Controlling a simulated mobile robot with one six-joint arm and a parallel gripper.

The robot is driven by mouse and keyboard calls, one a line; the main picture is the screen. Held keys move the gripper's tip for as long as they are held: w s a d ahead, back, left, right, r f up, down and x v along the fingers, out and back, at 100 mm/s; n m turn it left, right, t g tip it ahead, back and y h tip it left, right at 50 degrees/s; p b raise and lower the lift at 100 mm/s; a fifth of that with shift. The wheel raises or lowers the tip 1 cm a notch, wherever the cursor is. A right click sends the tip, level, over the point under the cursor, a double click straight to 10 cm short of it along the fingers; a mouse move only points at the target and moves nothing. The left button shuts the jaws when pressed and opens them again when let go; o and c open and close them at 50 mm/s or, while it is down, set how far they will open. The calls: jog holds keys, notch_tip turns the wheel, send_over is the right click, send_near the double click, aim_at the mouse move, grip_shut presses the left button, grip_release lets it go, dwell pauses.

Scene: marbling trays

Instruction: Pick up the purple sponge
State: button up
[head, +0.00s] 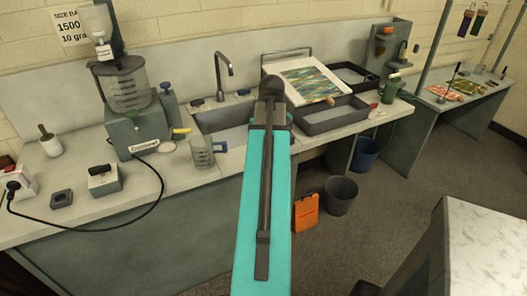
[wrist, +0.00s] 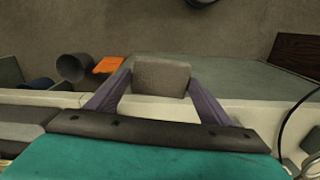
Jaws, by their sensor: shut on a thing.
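My gripper (wrist: 160,82) shows in the wrist view with its two purplish-grey fingers closing in on either side of a grey-brown block (wrist: 161,75). The block sits between the fingertips, with the worktop's front edge and the floor behind it. It looks grey-brown rather than purple, so I cannot tell by colour whether it is the purple sponge. In the head view my teal arm reaches toward the sink and hides the gripper and the block. I see no other purple sponge.
The sink (head: 222,118) and a clear jug (head: 202,153) are left of my arm. A dark tray (head: 330,126) is to the right, with a marbled sheet (head: 313,84) behind it. A grey bin (head: 341,196) and an orange item (head: 306,213) stand on the floor.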

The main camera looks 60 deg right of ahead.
jog(key=shift+s+a, duration=0.25)
jog(key=shift+s, duration=0.25)
jog(key=shift+w, duration=0.15)
